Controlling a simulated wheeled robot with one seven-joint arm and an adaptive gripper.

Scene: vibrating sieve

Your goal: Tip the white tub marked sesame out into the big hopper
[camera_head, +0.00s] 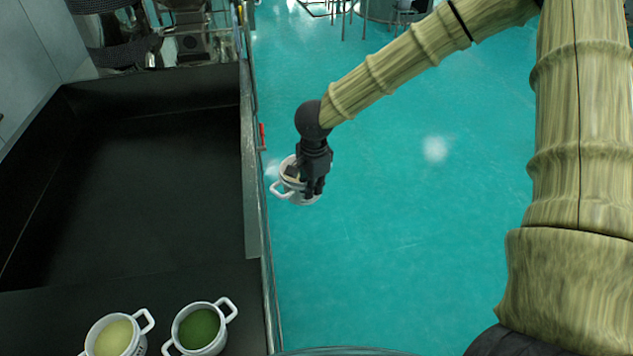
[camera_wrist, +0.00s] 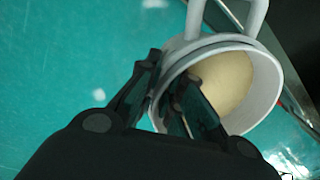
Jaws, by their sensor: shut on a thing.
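My gripper (camera_head: 314,188) is shut on the rim of a white tub (camera_head: 297,196) with side handles. In the wrist view my gripper's fingers (camera_wrist: 168,100) clasp the tub's wall, and the tub (camera_wrist: 263,72) holds a beige filling. No label on it can be read. The tub hangs over the green floor, just right of the hopper's edge. The big hopper (camera_head: 150,190) is the wide dark open basin on the left, and no filling shows in it.
Two more white tubs stand on the dark ledge in front of the hopper, one with pale yellow filling (camera_head: 114,340) and one with green filling (camera_head: 199,328). A metal rail (camera_head: 262,230) runs along the hopper's right side. Open floor (camera_head: 420,230) lies to the right.

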